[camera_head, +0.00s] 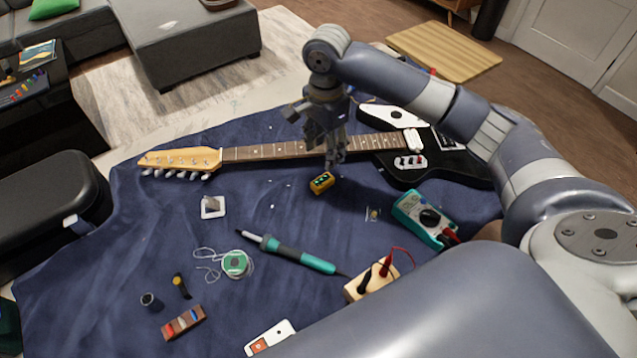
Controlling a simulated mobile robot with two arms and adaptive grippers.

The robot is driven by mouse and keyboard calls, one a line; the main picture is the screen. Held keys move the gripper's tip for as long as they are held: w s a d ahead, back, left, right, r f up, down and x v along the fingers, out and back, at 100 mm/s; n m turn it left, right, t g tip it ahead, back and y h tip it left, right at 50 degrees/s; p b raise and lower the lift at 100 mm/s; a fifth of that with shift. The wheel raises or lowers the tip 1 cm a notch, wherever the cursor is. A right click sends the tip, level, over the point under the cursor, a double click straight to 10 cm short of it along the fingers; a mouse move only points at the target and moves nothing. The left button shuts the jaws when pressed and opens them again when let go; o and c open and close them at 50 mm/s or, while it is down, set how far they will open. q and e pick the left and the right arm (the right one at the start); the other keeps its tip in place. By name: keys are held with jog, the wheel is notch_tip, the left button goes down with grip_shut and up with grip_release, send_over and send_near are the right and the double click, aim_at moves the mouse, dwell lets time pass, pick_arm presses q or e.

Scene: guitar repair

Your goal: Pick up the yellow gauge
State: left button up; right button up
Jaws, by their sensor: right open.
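The yellow gauge (321,182) appears to be the small yellow block with a dark, green-marked face, lying on the blue cloth just in front of the guitar neck (270,152). My right gripper (335,163) points down over the guitar neck, just above and behind the gauge. It is open with nothing between its fingers. Whether its fingertips touch the gauge or the neck cannot be told from this view. My left gripper is not in view.
The guitar body (430,165) lies to the right. A teal multimeter (425,217), a soldering iron (290,254), a solder spool (236,263) and a wooden block with probes (371,281) lie in front. A black case (50,212) stands at left. Bare blue cloth (290,215) surrounds the gauge.

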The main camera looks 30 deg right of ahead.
send_over(322, 180)
jog(key=f, duration=0.2)
jog(key=d+f, duration=0.1)
jog(key=f, duration=0.1)
jog(key=shift+f, duration=0.35)
jog(key=shift+a+f, duration=0.25)
jog(key=shift+f, duration=1.2)
jog(key=shift+a+f, duration=0.2)
jog(key=shift+f, duration=1.25)
grip_shut()
